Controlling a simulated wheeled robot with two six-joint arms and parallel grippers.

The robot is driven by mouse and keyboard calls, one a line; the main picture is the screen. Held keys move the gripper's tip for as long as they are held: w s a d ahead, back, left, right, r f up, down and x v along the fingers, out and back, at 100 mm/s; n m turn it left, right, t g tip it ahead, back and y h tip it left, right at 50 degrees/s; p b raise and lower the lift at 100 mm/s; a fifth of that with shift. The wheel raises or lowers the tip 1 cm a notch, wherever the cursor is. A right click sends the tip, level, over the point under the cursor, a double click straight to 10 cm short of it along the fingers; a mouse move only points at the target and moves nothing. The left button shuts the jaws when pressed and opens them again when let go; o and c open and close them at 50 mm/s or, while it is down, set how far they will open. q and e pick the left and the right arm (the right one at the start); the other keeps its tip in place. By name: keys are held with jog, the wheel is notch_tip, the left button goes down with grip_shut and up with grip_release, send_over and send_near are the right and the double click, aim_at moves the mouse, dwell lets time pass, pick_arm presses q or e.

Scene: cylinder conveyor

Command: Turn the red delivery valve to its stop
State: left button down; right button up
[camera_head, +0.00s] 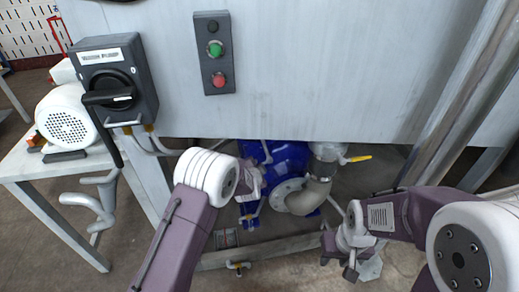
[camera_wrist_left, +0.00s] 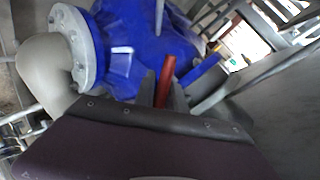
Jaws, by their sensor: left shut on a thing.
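The red valve handle (camera_wrist_left: 167,78) shows in the left wrist view as a short red bar, upright in the picture. It is between the two fingers of my left gripper (camera_wrist_left: 162,92), which is shut on it. In the head view my left gripper (camera_head: 252,185) reaches under the grey panel to the front of the blue pump (camera_head: 287,160), and the red handle is hidden there. My right gripper (camera_head: 350,264) hangs low, to the right of the pale pipe elbow (camera_head: 312,195) and apart from it. Its fingers are too small to read.
A grey panel (camera_head: 290,90) overhangs the pump, with a button box (camera_head: 215,55) and a black rotary switch box (camera_head: 115,78) on it. A yellow-handled valve (camera_head: 357,159) is right of the pump. A steel frame bar (camera_head: 285,247) crosses low in front.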

pick_arm(q)
jog(key=shift+s+a+r+m+g+y+p, duration=0.1)
jog(key=shift+a+r+m+g+y+p, duration=0.3)
jog(key=shift+p, duration=1.8)
jog(key=shift+s+a+r+m+y+p, duration=0.1)
jog(key=shift+r+m+y+p, duration=0.5)
jog(key=shift+p, duration=1.6)
jog(key=shift+a+r+m+g+y+p, duration=0.2)
jog(key=shift+r+m+y+p, duration=0.3)
jog(key=shift+p, duration=1.7)
jog(key=shift+f, duration=0.1)
jog(key=c, duration=1.4)
grip_release()
